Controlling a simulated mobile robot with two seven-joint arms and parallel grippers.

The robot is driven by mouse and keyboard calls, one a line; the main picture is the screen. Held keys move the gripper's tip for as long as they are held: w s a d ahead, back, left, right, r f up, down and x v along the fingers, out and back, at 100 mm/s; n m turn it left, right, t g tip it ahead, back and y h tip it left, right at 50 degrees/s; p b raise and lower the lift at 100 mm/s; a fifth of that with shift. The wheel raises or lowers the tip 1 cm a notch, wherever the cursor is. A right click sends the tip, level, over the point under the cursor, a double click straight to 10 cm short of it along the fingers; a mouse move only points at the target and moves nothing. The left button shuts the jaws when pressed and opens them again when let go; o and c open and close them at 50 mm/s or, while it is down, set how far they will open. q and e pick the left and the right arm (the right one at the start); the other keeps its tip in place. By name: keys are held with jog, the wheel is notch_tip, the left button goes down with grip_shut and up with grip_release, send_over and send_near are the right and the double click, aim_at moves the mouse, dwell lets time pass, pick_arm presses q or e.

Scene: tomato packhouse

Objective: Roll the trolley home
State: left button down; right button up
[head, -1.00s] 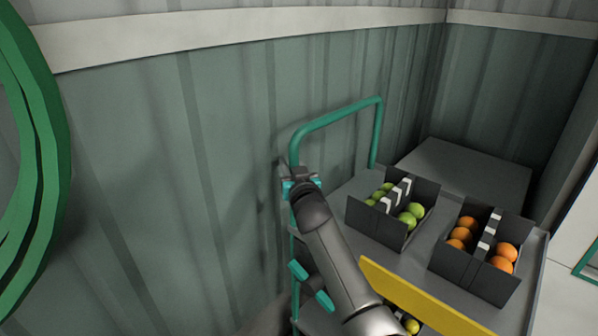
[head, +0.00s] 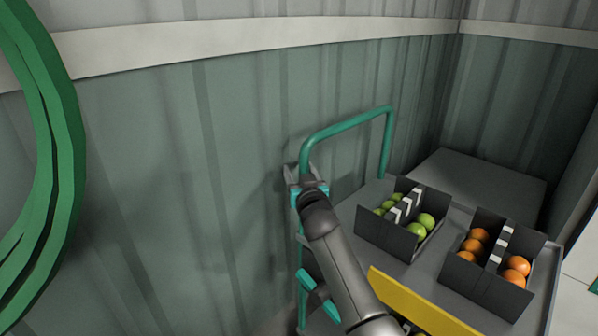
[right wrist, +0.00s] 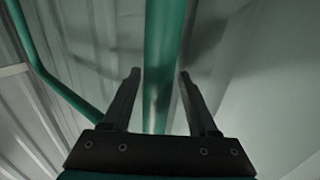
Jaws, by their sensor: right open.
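The trolley has a green tube handle (head: 345,127) and a grey deck (head: 345,215). It stands close along the corrugated wall. My right gripper (head: 298,174) is at the handle's near upright, just below its top bend. In the right wrist view, the upright (right wrist: 163,50) runs between the two open fingers (right wrist: 157,92), with a visible gap on each side. Part of the upright lower down is hidden behind my right arm. My left gripper is not in view.
On the deck sit a dark box of green tomatoes (head: 383,238) and a dark box of orange tomatoes (head: 483,285). A yellow panel (head: 410,303) is at the near side. A grey block (head: 490,180) stands beyond. A green coil (head: 70,150) is at left.

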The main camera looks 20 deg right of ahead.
jog(key=shift+s, duration=0.15)
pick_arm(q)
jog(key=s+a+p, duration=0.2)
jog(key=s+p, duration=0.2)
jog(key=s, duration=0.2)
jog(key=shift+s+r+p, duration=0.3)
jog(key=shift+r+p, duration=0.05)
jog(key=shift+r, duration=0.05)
pick_arm(e)
jog(key=s+a, duration=0.3)
jog(key=s, duration=1.1)
jog(key=shift+s, duration=0.3)
